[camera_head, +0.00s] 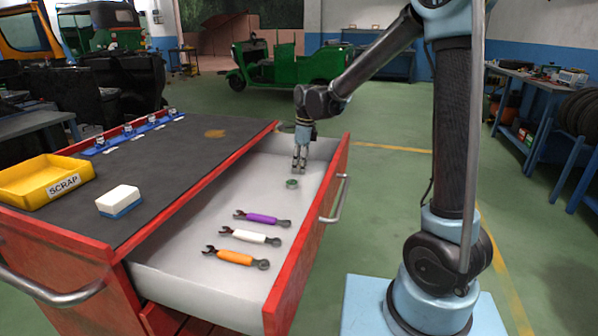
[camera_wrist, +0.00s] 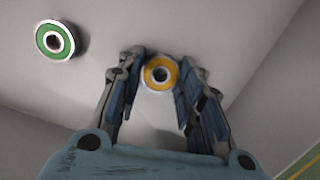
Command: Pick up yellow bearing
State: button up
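The yellow bearing (camera_wrist: 160,73) is a ring with a dark centre in the wrist view, lying on the grey drawer floor. My gripper (camera_wrist: 160,75) is open, with one finger on each side of the yellow bearing; I cannot tell whether they touch it. In the head view my gripper (camera_head: 299,168) points down into the far end of the open drawer (camera_head: 180,283). The yellow bearing cannot be made out there. A green bearing (camera_wrist: 55,41) lies to the left in the wrist view and also shows in the head view (camera_head: 292,183), just below the fingertips.
Purple (camera_head: 262,218), white (camera_head: 250,236) and orange (camera_head: 235,257) wrenches lie nearer in the drawer. The drawer's red front wall (camera_head: 309,232) and the red cabinet (camera_head: 65,240) flank it. A yellow scrap bin (camera_head: 45,176) and a white-blue block (camera_head: 119,199) stand on the cabinet top.

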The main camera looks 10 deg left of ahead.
jog(key=shift+c, duration=0.7)
